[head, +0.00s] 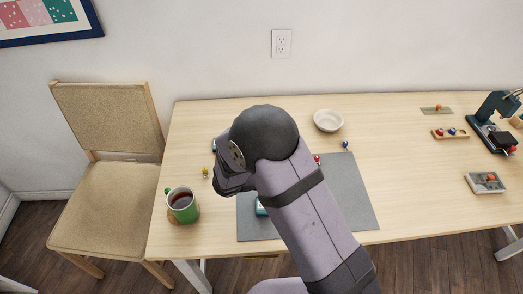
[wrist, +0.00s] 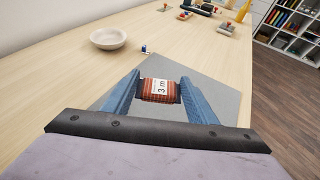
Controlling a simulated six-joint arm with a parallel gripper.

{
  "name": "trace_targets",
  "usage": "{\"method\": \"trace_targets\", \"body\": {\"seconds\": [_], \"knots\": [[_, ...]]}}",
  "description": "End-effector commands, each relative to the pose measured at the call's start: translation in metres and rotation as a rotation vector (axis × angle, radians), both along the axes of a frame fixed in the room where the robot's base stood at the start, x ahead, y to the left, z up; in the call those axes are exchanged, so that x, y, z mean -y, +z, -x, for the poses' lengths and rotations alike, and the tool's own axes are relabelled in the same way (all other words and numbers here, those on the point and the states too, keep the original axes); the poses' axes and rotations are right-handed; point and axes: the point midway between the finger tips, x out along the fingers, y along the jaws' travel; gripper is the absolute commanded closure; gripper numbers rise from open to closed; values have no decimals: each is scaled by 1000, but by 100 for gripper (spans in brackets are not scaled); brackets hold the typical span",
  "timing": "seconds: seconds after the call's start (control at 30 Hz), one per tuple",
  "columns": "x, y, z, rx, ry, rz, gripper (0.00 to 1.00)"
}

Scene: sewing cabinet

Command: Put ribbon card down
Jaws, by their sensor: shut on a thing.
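The ribbon card (wrist: 160,90), reddish-brown with a white "3 m" label, is held between the two blue fingers of my gripper (wrist: 160,92) in the wrist view. My gripper is shut on it, over the grey mat (wrist: 205,70). Whether the card touches the mat I cannot tell. The grey mat (head: 352,190) lies on the light wooden table, partly behind my arm.
A white bowl (head: 328,120) stands behind the mat. A green mug (head: 183,207) with dark liquid stands at the table's left front. Trays (head: 486,183) and a dark machine (head: 490,125) are at right.

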Motion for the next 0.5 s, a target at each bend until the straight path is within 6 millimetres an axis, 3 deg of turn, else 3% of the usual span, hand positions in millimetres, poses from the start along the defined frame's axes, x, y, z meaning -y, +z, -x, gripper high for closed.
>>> {"method": "trace_targets", "body": {"seconds": [0.03,0.2,0.5], "knots": [[-11,-15,-16,6,20,-3,72],[-49,-24,-73,9,105,-4,72],[-102,-8,-153,9,249,-4,72]]}}
